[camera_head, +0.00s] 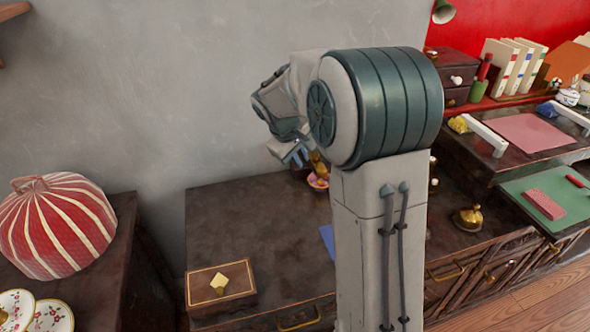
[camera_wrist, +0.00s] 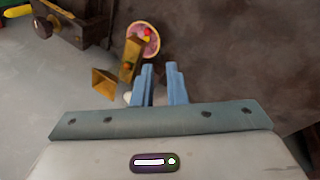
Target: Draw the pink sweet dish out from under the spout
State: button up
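The pink dish (camera_wrist: 153,49) shows in the wrist view just beyond my gripper's fingertips, with red, yellow and green sweets in it. In the head view the dish (camera_head: 318,187) lies on the dark cabinet top, partly hidden by my arm. A brass piece, probably the spout (camera_wrist: 131,57), overlaps the dish's left side in the wrist view; in the head view brass (camera_head: 320,168) stands above it. My gripper (camera_wrist: 160,67) has its two blue fingers apart with nothing between them. The gripper (camera_head: 297,155) is left of and above the dish in the head view.
A wooden box with a yellow knob (camera_head: 219,282) stands at the cabinet's front left. A red striped dome (camera_head: 60,226) is on the left cabinet. A brass bell (camera_head: 468,218) is on the right. The cabinet top (camera_head: 245,225) is bare in the middle; the grey wall is behind.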

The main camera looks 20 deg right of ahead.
aim_at(313, 185)
jog(key=shift+w+d+f, duration=0.2)
jog(key=shift+w+f, duration=0.9)
jog(key=shift+f, duration=0.15)
jog(key=shift+f+b, duration=0.1)
jog(key=shift+b, duration=0.2)
jog(key=b+x, duration=0.1)
jog(key=x, duration=1.2)
jog(key=shift+w+d+f+b, duration=0.15)
jog(key=shift+d+f+b, duration=0.05)
jog(key=shift+d+b, duration=0.1)
grip_shut()
